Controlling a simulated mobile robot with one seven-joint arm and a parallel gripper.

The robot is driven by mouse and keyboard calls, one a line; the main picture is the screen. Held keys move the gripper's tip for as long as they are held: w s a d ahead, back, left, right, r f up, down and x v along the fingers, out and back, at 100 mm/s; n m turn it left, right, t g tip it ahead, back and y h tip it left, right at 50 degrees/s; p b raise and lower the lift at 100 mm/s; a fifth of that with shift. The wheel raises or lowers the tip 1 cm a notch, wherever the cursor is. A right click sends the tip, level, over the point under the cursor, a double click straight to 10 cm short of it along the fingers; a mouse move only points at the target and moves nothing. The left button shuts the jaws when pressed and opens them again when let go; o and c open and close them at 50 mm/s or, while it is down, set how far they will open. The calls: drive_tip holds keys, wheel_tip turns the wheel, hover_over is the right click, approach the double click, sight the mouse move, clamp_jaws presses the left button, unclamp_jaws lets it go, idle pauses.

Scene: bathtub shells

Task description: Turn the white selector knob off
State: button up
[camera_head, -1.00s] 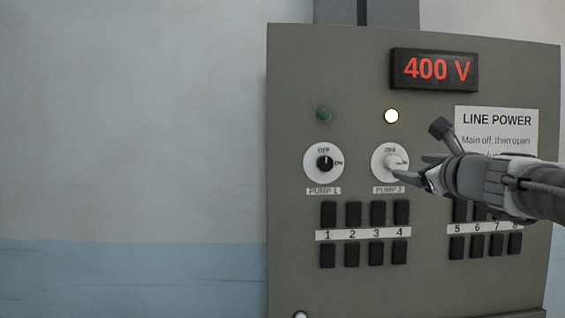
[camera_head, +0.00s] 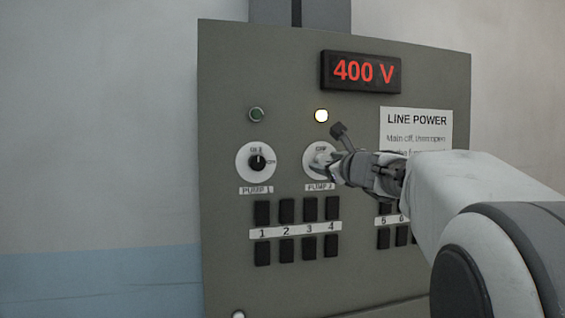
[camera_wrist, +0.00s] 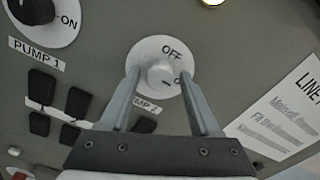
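The white selector knob (camera_wrist: 160,74) sits on a round white dial (camera_wrist: 142,54) labelled OFF at the top, above the PUMP 2 label. Its dark mark points to the lower right in the wrist view, toward the ON side, whose lettering is mostly hidden by the right finger. My gripper (camera_wrist: 159,76) is open, with one finger on each side of the knob and small gaps showing. In the head view my gripper (camera_head: 328,169) is at the PUMP 2 dial (camera_head: 314,150) and covers most of the knob.
A black PUMP 1 knob (camera_head: 257,162) is to the left. The lamp (camera_head: 321,116) above PUMP 2 is lit; the green lamp (camera_head: 256,115) is dark. Black switches (camera_head: 286,211) sit below. A display (camera_head: 361,72) reads 400 V. A LINE POWER sign (camera_head: 416,120) is right.

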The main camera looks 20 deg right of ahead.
clamp_jaws()
drive_tip(key=n+b, duration=0.1)
drive_tip(key=b, duration=0.1)
drive_tip(key=n+b, duration=0.1)
drive_tip(key=n, duration=0.1)
drive_tip(key=shift+f+b, duration=0.25)
drive_tip(key=shift+b, duration=0.1)
drive_tip(key=n+b, duration=0.4)
drive_tip(key=n, duration=0.2)
drive_tip(key=shift+r+n+b, duration=0.1)
drive_tip(key=shift+n+b, duration=2.95)
drive_tip(key=shift+n, duration=1.35)
